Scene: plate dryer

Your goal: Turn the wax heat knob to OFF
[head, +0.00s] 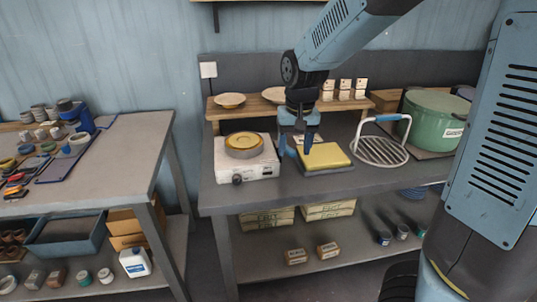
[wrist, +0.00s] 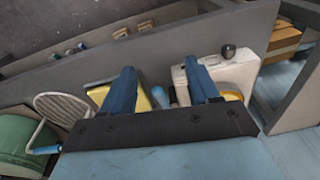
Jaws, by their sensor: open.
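The white heater unit (head: 262,168) stands on the dark bench with a round pan of yellow wax (head: 244,142) on top. Its dark knob (head: 237,180) is on the front face, at the lower left. In the wrist view the knob (wrist: 228,51) shows at the upper edge of the white unit (wrist: 192,72); its setting is too small to read. My gripper (head: 295,151) is open and empty, right of the heater and near the yellow block (head: 323,157). In the wrist view my gripper (wrist: 160,68) has its blue fingers apart, with the knob outside them to the right.
A wire rack with a blue handle (head: 380,151) and a green pot (head: 434,118) stand to the right. Plates and small boxes (head: 344,90) sit on the raised wooden shelf behind. A gap separates the bench from the left table (head: 120,145). Space in front of the knob looks clear.

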